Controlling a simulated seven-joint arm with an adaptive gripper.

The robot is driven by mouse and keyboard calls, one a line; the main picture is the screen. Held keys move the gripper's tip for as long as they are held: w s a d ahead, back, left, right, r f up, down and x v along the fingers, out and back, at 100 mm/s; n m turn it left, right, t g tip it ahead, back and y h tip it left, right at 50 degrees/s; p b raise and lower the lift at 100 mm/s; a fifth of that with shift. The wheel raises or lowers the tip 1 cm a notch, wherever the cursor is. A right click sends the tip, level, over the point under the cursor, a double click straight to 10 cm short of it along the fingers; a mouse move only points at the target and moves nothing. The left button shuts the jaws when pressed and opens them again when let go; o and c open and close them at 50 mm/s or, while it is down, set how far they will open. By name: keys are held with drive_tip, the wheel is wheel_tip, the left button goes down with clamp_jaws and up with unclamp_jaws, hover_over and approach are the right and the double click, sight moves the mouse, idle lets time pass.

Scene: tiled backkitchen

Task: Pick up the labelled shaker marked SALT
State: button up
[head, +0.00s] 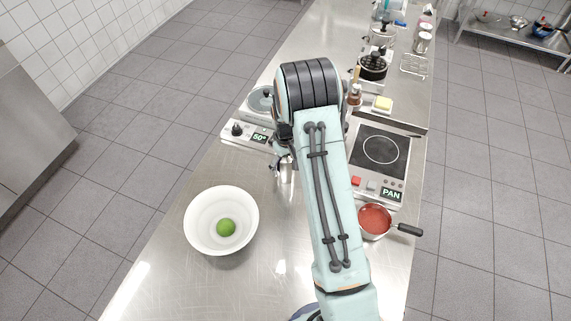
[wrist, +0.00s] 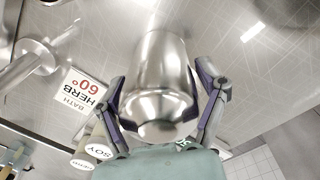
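A shiny metal shaker (wrist: 158,72) with a domed end stands between the fingers of my gripper (wrist: 160,72) in the wrist view. One finger is on each side, close to its wall; whether they touch it I cannot tell. No SALT label shows on the visible side. In the head view my gripper (head: 284,158) is low over the counter, left of my arm, with the metal shaker (head: 287,173) just below it. My arm hides part of this area.
A white bowl (head: 197,235) with a green lime (head: 226,228) stands at front left. A red-filled pan (head: 374,220) and a hob (head: 380,150) are to the right. A control panel (head: 248,133) lies behind my gripper. A HERB BATH sign (wrist: 82,92) is left in the wrist view.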

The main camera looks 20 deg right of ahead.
drive_tip(key=c, duration=0.7)
drive_tip(key=shift+o, duration=0.2)
